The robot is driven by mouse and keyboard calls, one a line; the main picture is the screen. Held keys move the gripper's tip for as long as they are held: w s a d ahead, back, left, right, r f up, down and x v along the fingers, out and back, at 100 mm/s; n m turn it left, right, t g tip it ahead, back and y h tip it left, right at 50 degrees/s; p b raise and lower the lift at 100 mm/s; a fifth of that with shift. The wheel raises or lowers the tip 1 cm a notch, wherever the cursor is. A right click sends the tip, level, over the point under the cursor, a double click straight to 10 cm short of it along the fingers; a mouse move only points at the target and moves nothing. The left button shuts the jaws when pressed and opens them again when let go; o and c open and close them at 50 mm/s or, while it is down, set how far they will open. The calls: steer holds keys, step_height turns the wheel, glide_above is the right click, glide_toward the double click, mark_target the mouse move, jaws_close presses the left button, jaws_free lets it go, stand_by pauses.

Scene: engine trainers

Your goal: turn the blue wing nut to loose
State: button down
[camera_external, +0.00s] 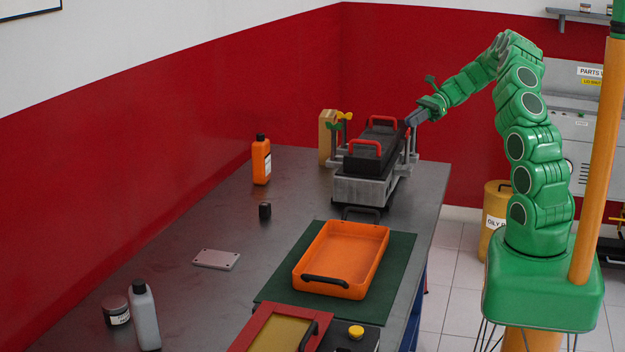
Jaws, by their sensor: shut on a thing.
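The engine trainer (362,188) stands at the far right end of the bench, a grey block with a black top and two red handles. My gripper (411,121) reaches in from the right and is shut at the top of a post on the trainer's right side. The blue wing nut is not clearly seen; the jaws cover that spot, and its angle cannot be told.
An orange bottle (261,163) and a small black item (265,211) stand left of the trainer. An orange tray (318,284) lies on a green mat (398,262) in front. A grey plate (216,259) and a grey bottle (145,318) are nearer. The bench middle is mostly clear.

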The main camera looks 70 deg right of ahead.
steer(key=shift+n+g+y, duration=0.7)
steer(key=shift+n+g, duration=0.3)
steer(key=shift+n, duration=0.1)
steer(key=shift+g, duration=0.3)
steer(key=c, duration=1.3)
jaws_free()
steer(key=shift+r, duration=0.1)
